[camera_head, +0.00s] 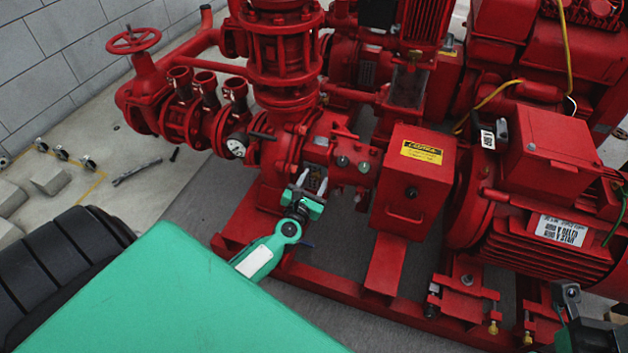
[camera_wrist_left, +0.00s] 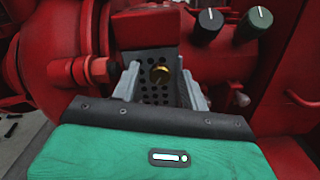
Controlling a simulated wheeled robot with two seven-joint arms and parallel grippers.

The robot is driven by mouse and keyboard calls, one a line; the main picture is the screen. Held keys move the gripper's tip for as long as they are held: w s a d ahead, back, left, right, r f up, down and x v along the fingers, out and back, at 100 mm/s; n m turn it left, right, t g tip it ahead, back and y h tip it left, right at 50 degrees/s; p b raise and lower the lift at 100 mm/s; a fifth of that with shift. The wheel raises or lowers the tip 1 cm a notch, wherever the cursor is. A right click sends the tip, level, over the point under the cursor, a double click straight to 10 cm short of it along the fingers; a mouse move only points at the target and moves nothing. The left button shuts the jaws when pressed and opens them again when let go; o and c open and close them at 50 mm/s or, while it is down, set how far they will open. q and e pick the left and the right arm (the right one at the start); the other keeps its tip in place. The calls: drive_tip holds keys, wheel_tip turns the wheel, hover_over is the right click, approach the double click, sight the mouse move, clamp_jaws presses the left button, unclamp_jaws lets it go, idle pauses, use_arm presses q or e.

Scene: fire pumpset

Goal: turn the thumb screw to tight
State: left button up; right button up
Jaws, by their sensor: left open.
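In the left wrist view a small brass thumb screw (camera_wrist_left: 160,73) sits in front of a dark perforated plate on the red pump. My left gripper (camera_wrist_left: 158,77) is open, with one grey finger to each side of the screw. I cannot tell whether the fingers touch it, but a gap shows on both sides. In the head view my left gripper (camera_head: 312,181) is at the front of the pump, below the pipe column, and I cannot make out the screw there. Part of my right gripper (camera_head: 568,300) shows at the lower right edge, dark and mostly cut off.
Two dark knobs, one black (camera_wrist_left: 209,24) and one green (camera_wrist_left: 256,21), stand right of the screw. A red bolt fitting (camera_wrist_left: 92,70) is close on the left. A red box (camera_head: 412,185) and motor (camera_head: 548,235) stand to the right. A wrench (camera_head: 137,171) lies on the floor.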

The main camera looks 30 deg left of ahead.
use_arm(q)
drive_tip(key=shift+w+a, duration=0.1)
drive_tip(key=shift+w, duration=0.15)
clamp_jaws()
